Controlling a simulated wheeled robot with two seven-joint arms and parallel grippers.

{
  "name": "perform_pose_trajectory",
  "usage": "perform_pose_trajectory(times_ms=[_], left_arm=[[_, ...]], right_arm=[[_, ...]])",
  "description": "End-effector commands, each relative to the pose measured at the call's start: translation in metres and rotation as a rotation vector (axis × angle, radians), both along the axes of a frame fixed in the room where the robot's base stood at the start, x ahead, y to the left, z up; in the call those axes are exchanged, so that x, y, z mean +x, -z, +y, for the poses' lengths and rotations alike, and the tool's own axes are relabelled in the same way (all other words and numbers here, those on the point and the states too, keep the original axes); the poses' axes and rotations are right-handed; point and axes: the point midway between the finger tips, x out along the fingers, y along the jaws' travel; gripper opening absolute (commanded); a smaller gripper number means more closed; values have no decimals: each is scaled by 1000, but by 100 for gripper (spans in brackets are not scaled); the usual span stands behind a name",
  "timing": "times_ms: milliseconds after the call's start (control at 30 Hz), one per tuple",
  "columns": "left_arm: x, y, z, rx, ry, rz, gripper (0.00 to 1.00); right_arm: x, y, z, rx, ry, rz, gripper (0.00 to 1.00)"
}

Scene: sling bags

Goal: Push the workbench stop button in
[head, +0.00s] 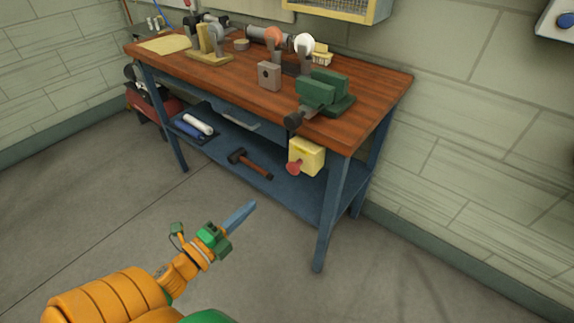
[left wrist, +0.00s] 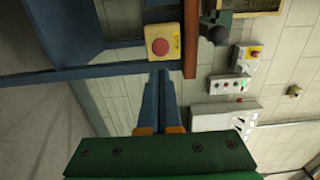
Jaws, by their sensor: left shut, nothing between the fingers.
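The stop button is a red mushroom head (head: 294,168) on a yellow box (head: 309,155) fixed under the front right of the workbench top (head: 372,95). In the left wrist view the red button (left wrist: 160,47) on its yellow box (left wrist: 174,36) shows just beyond my fingertips, slightly above them in the picture. My left gripper (head: 250,207) is shut and empty, with its blue-grey fingers together, in front of the bench and lower left of the button, apart from it. It also shows in the left wrist view (left wrist: 159,75). My right gripper is not in view.
A green vise (head: 322,92) stands on the bench top above the box. A hammer (head: 250,163) lies on the blue lower shelf (head: 285,190). A blue bench leg (head: 328,225) stands to the right. The floor (head: 250,265) around my left gripper is clear.

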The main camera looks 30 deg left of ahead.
Motion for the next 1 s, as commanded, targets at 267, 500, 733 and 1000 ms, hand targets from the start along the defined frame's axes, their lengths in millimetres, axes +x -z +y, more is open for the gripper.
perform_pose_trajectory(times_ms=[267,500,733,1000], left_arm=[[5,0,0,-2,-1,0,0],[50,-2,-4,-2,-1,-3,0],[100,-1,-7,-3,-2,-2,0],[136,1,-10,-4,-2,0,0]], right_arm=[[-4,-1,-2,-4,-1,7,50],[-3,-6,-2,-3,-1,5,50],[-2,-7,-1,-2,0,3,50],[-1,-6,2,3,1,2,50]])
